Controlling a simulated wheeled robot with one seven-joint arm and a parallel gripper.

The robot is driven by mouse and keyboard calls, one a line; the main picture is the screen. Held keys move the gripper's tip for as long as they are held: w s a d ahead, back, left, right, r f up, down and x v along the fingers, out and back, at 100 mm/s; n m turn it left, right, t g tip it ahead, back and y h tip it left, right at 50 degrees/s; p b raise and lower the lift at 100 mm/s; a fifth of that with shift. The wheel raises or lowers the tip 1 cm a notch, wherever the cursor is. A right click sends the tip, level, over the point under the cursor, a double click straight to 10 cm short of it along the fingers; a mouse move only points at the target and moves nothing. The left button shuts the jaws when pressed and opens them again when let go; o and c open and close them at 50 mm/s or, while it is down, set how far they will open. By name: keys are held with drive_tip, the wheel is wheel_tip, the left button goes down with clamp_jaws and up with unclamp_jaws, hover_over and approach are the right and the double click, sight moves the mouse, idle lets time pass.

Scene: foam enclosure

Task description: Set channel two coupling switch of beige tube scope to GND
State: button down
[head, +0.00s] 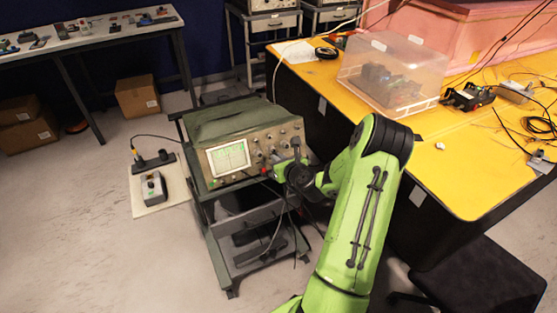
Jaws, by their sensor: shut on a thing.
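The beige tube scope (243,136) stands on a dark wheeled cart, with its lit screen (229,158) on the left of its front panel and its knobs to the right. My gripper (278,170) is at the lower right of that panel, coming in from the right. It is shut on a small control there. The jaws and wrist hide this part of the panel, so I cannot make out the channel two coupling switch or its position. Dark cables hang from the panel below the gripper.
The cart (215,225) has lower shelves. A yellow table (455,150) at right carries a clear plastic box (392,75), a pink foam enclosure (450,35) and cables. A small box (153,188) lies on a board left of the cart. Floor at the left front is free.

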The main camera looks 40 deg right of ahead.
drive_tip(key=shift+w+a+r+p, duration=0.15)
drive_tip(key=shift+a+p, duration=0.25)
drive_tip(key=shift+p, duration=0.3)
drive_tip(key=c, duration=1.2)
unclamp_jaws()
drive_tip(key=shift+c, duration=0.2)
drive_tip(key=b+v, duration=1.1)
drive_tip(key=v, duration=0.4)
drive_tip(key=shift+s+a, duration=0.25)
drive_tip(key=shift+s, duration=0.2)
